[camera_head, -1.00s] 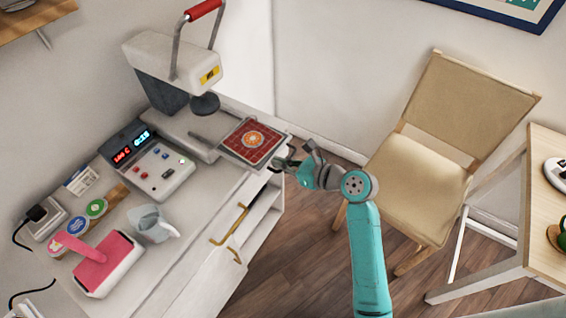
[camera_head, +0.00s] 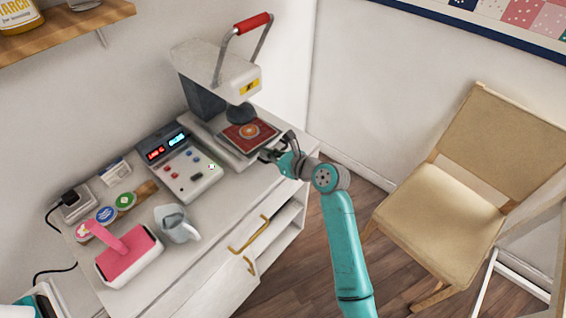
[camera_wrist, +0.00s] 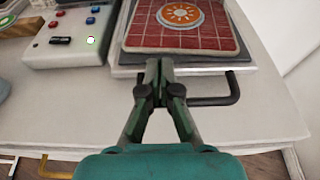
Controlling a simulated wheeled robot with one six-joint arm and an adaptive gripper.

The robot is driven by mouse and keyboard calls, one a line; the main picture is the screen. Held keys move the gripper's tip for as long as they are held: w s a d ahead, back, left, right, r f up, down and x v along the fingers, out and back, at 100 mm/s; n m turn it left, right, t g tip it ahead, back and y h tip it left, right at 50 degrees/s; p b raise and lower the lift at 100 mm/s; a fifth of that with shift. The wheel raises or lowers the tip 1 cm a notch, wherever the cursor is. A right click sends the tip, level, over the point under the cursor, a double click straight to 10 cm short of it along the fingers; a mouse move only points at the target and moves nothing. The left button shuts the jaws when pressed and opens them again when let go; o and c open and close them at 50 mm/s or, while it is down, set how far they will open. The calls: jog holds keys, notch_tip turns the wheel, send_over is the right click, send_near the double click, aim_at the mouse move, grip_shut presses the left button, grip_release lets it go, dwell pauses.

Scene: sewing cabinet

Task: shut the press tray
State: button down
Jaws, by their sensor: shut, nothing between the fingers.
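The press tray (camera_head: 225,154) carries a red gridded cloth (camera_head: 261,137) with an orange sun patch. In the head view the tray sits on the press base, its back part under the round press head (camera_head: 240,112). The press (camera_head: 215,72) has its red handle (camera_head: 253,22) raised. My gripper (camera_head: 270,157) is shut and empty at the tray's front edge. In the wrist view my gripper (camera_wrist: 160,66) has its fingertips together at the tray's front edge (camera_wrist: 205,70). A dark bent tray handle (camera_wrist: 232,92) shows just right of the fingers. I cannot tell whether the fingertips touch the tray.
Brass cabinet handles (camera_head: 249,233) are on the front below. A chair (camera_head: 440,205) stands at right. The floor between is clear.

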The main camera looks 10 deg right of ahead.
jog(key=shift+w+a, duration=0.9)
jog(key=shift+w, duration=0.25)
